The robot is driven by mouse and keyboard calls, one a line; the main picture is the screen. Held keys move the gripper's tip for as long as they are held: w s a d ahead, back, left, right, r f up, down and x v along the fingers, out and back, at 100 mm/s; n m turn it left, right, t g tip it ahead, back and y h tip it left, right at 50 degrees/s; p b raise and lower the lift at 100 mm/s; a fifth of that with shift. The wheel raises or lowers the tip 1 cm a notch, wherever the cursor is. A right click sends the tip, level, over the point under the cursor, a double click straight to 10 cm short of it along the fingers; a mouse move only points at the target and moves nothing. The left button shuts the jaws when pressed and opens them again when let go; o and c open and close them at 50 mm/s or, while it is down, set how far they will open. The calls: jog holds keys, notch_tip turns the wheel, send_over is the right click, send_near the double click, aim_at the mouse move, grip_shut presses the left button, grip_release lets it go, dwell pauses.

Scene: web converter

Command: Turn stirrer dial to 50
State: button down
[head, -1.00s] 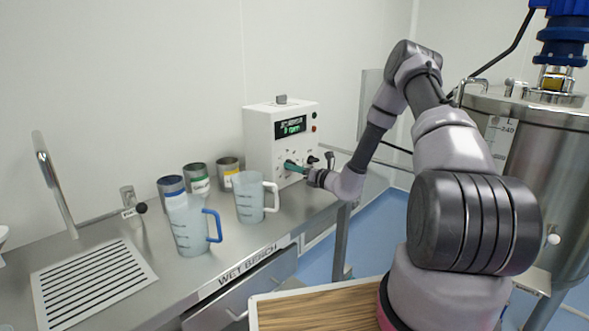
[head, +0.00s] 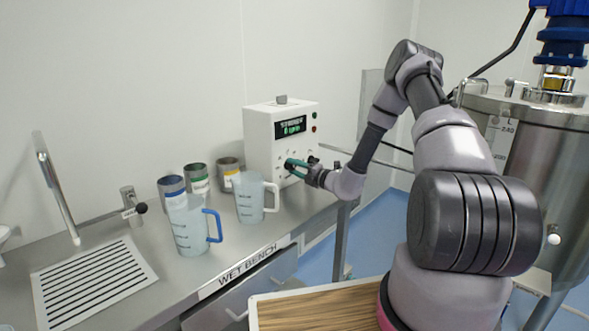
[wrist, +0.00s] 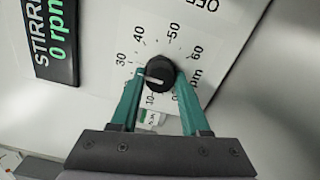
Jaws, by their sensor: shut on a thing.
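The stirrer dial (wrist: 160,75) is a round black knob with a white pointer line, on a white scale panel in the wrist view. The pointer faces left, a little below the 30 mark; the 50 mark is above and slightly right of the knob. My gripper (wrist: 160,78) has its green fingers on either side of the knob and is shut on it. The display (head: 291,126) reads 0 rpm in the wrist view (wrist: 56,42).
A clear jug with a white handle (head: 249,200) stands close left of the box. A blue-handled jug (head: 190,232) and several metal cups (head: 197,179) stand farther left on the steel bench (head: 165,270). A steel tank (head: 560,170) is at the right.

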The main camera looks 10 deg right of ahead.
jog(key=m, duration=0.4)
jog(key=shift+f+m, duration=0.1)
jog(key=shift+m, duration=0.2)
jog(key=m, duration=0.3)
jog(key=shift+m, duration=0.4)
jog(key=m, duration=0.3)
jog(key=shift+m, duration=2.1)
jog(key=shift+c, duration=1.9)
grip_release()
jog(key=shift+s+d, duration=0.1)
